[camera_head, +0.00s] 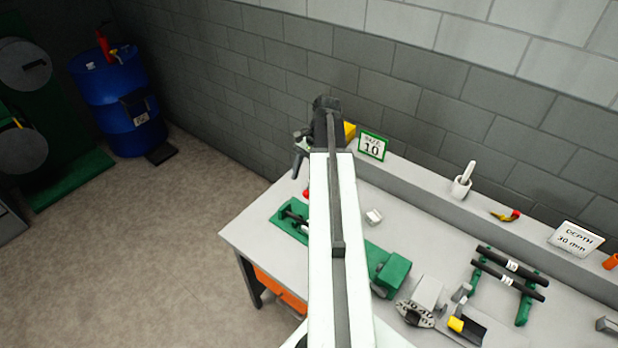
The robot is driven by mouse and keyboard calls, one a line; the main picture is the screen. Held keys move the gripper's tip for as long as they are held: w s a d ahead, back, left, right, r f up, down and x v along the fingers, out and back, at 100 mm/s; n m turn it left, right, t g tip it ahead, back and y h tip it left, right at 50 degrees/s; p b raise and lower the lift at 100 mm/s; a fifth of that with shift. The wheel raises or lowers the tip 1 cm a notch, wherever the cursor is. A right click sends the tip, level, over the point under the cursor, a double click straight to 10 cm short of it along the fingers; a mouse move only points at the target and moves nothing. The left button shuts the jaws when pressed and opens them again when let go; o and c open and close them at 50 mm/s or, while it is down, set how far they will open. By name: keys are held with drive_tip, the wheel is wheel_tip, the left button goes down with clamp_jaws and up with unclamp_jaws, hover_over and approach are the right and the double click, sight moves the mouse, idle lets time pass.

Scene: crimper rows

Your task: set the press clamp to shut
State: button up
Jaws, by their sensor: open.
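A long green-based fixture, which looks like the press clamp (286,213), lies on the bench. A dark bar shows at its left end and a green block (391,272) at its right end. My pale arm crosses in front and hides its middle, so I cannot tell how the clamp is set. A small red knob (306,193) shows just left of my arm; I cannot tell what it belongs to. My gripper (298,163) shows partly at the far end of the arm, beyond the fixture in the picture. Its jaws are open, and most of it is hidden.
The bench (245,235) stands against a block wall. A black-barred green rack (509,273), a grey block (429,294) and a yellow-tipped tool (465,327) lie right.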

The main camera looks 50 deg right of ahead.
sight(307, 194)
drive_tip(key=shift+m, duration=0.7)
drive_tip(key=f+b, duration=0.2)
drive_tip(key=s+f+b, duration=0.1)
drive_tip(key=f+b, duration=0.1)
drive_tip(key=b, duration=0.1)
drive_tip(key=f+b, duration=0.3)
drive_tip(key=shift+s+a, duration=0.1)
drive_tip(key=shift+s, duration=0.2)
drive_tip(key=shift+r, duration=0.1)
clamp_jaws()
idle(0.4)
